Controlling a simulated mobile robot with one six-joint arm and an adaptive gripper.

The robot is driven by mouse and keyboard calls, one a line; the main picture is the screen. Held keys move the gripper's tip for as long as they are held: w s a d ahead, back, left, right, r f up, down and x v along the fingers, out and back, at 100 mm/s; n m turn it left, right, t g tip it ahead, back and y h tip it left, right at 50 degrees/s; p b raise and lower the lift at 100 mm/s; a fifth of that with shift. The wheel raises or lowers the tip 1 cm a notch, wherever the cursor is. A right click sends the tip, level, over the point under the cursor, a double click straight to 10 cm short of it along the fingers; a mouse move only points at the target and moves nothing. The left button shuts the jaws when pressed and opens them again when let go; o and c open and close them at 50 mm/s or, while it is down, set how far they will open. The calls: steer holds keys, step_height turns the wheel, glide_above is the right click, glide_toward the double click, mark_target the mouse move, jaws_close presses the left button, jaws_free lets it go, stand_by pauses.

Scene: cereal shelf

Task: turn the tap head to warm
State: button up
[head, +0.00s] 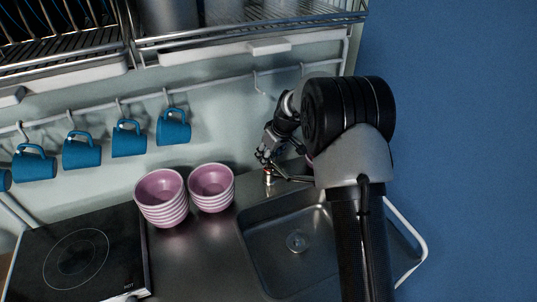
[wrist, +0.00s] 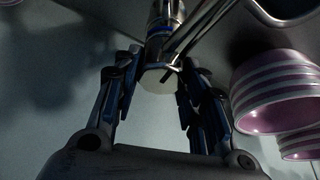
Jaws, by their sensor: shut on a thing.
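The metal tap stands at the back left edge of the sink in the head view, with its base (head: 268,177) showing below my gripper (head: 266,156). My arm hides part of the tap. In the wrist view the two fingers of my gripper (wrist: 160,88) are on either side of the tap head (wrist: 158,80), which has a pale round end. A blue band and a red mark show on the tap's metal body (wrist: 166,22). My gripper is shut on the tap head. Whether the head is turned to warm or cold cannot be told.
Two stacks of pink-and-white striped bowls, (head: 162,198) and (head: 211,187), stand left of the tap, close to my gripper. The sink (head: 262,245) is empty. Blue mugs (head: 129,139) hang from a rail, under a wire rack (head: 230,38). A hob (head: 80,260) lies at left.

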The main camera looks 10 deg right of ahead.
jaws_close()
steer(key=shift+m, duration=0.5)
steer(key=o, duration=1.3)
jaws_free()
steer(key=v, duration=1.2)
steer(key=shift+s+a, duration=0.15)
